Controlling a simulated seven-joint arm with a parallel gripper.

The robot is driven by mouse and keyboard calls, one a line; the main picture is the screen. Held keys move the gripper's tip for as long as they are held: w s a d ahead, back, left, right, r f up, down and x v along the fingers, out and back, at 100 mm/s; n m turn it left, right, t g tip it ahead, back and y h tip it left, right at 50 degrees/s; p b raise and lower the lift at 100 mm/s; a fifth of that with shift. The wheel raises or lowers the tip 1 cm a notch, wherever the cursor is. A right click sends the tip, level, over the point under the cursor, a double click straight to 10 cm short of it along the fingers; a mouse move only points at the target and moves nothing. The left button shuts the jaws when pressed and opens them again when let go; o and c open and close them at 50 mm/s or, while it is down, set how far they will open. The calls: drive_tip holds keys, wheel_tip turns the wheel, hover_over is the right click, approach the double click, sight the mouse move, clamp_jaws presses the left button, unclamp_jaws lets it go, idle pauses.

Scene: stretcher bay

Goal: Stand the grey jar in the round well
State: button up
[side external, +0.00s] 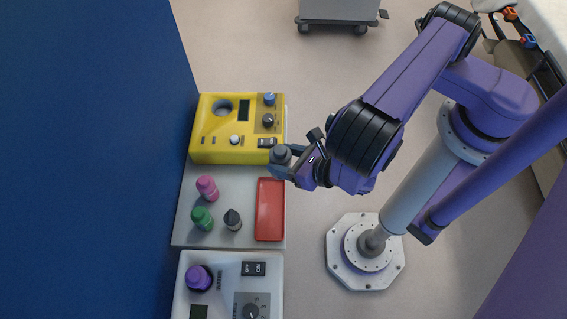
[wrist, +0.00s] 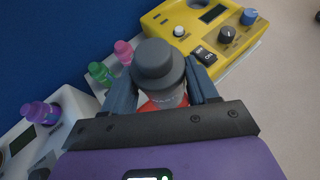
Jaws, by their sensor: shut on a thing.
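The grey jar (wrist: 158,66) is between the fingers of my gripper (wrist: 163,98), which is shut on it. In the side external view the jar (side external: 281,154) is at the tip of my gripper (side external: 284,166), near the lower right corner of the yellow device. The jar looks upright, with its cap toward the wrist camera. The round well (side external: 223,107) is a dark, empty-looking hole in the upper left of the yellow device (side external: 212,151). It also shows partly at the top edge of the wrist view (wrist: 199,3). The jar is apart from the well.
A pink bottle (side external: 207,188), a green bottle (side external: 202,218) and a dark-capped bottle (side external: 233,219) stand on the grey board beside a red tray (side external: 270,210). A purple-capped bottle (side external: 198,278) sits in a white device (side external: 231,260). Knobs (side external: 269,99) rise from the yellow device.

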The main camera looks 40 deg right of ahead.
drive_tip(key=w+a+f, duration=0.1)
drive_tip(key=w+a, duration=0.1)
drive_tip(key=w, duration=0.5)
drive_tip(key=w+a+f, duration=0.1)
drive_tip(key=w+f, duration=0.1)
drive_tip(key=w, duration=0.6)
drive_tip(key=w+d+r, duration=0.2)
drive_tip(key=w+d, duration=0.2)
drive_tip(key=w, duration=0.5)
drive_tip(key=w+d+r, duration=0.2)
drive_tip(key=w+d, duration=0.3)
drive_tip(key=w, duration=0.5)
drive_tip(key=shift+f, duration=5.85)
drive_tip(key=shift+f, duration=0.6)
drive_tip(key=o, duration=0.8)
